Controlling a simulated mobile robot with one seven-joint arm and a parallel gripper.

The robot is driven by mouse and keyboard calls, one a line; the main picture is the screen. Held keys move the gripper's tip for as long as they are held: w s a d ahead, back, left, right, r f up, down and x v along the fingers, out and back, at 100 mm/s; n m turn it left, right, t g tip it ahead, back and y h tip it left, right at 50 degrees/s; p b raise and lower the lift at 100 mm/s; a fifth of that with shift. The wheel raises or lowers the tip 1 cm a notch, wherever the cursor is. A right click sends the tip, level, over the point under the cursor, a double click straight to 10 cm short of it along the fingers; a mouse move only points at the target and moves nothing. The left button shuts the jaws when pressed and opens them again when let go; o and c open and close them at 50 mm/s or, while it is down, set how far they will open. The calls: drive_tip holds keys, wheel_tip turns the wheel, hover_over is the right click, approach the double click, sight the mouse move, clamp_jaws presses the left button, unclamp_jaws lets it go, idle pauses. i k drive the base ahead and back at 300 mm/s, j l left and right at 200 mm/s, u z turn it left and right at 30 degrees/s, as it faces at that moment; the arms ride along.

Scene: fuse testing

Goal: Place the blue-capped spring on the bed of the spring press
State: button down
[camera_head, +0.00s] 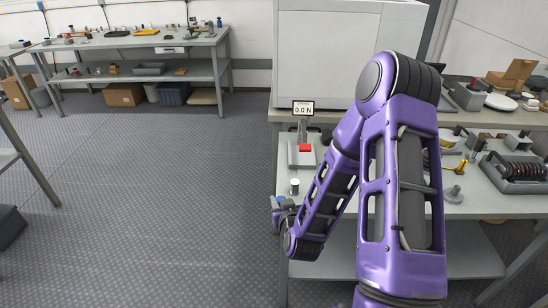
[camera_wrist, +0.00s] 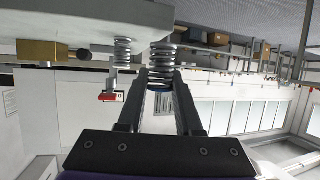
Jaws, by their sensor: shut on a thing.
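The blue-capped spring (camera_wrist: 162,62) is between my gripper's fingers in the wrist view, its blue cap (camera_wrist: 160,88) at the fingertips and its coils reaching beyond them. My gripper (camera_wrist: 161,90) is shut on it. In the head view my gripper (camera_head: 281,205) is at the left edge of the workbench, partly hidden by my arm, with a bit of blue showing. The spring press (camera_head: 301,158) stands farther back on the bench, with a grey bed, a red part and a display reading 0.0 N. My gripper is in front of the press, apart from it.
A small pale-sided cylinder (camera_head: 294,187) stands on the bench between my gripper and the press. A second spring (camera_wrist: 122,52) shows beside the held one in the wrist view. A large white cabinet (camera_head: 325,60) is behind the press. The floor left of the bench is clear.

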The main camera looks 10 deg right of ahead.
sight(303, 155)
drive_tip(key=i+j+u, duration=0.1)
drive_tip(key=u, duration=0.95)
drive_tip(key=i, duration=2.05)
drive_tip(key=i+j+z, duration=0.2)
drive_tip(key=i, duration=0.15)
drive_tip(key=i+z, duration=0.15)
drive_tip(key=i, duration=0.2)
drive_tip(key=z, duration=3.55)
